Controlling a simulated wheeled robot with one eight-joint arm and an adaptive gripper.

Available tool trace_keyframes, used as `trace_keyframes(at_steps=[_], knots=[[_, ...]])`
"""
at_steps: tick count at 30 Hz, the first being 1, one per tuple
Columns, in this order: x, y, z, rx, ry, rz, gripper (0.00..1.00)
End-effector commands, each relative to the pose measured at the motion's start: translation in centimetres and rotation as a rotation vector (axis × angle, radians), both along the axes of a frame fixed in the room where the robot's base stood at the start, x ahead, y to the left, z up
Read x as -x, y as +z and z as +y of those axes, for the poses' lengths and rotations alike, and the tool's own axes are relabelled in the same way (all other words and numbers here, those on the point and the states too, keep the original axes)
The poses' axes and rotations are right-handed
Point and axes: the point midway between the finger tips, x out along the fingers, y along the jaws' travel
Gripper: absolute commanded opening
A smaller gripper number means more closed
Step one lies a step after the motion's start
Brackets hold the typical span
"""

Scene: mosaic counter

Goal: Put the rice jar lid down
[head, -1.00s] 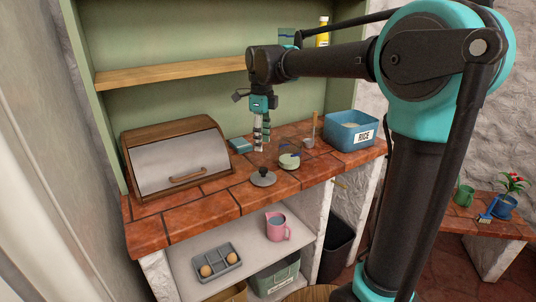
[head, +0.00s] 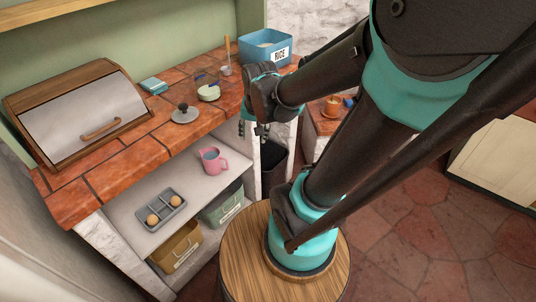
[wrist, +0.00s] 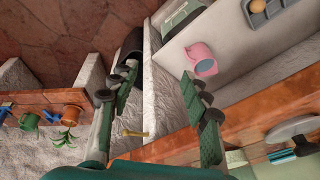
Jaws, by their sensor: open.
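The grey round lid with a dark knob (head: 185,115) lies flat on the tiled counter, knob up. It also shows at the right of the wrist view (wrist: 290,129). The blue container marked RICE (head: 283,54) stands at the counter's far right end, its top open with pale contents showing. My gripper (head: 254,131) is off the counter's front edge, to the right of the lid and well apart from it. In the wrist view its two fingers (wrist: 156,90) are spread with nothing between them.
A bread box (head: 85,115) stands at the counter's left. A small green-and-white round jar (head: 209,93) and a teal box (head: 153,85) are near the lid. The shelf below holds a pink jug (head: 213,160) and a grey tray (head: 160,207). A wooden round top (head: 245,255) surrounds my arm's base.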

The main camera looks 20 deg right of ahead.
Motion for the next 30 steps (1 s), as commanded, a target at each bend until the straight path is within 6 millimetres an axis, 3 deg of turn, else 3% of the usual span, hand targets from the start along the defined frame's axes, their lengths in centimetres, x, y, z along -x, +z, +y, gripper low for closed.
trace_keyframes(at_steps=[3,9,30], knots=[[3.0,-2.5,-1.8,0.07,0.174,-0.042,0.47],[5.5,-4.5,-3.1,0.144,0.342,-0.077,0.47],[5.8,-4.6,-3.2,0.154,0.367,-0.081,0.47]])
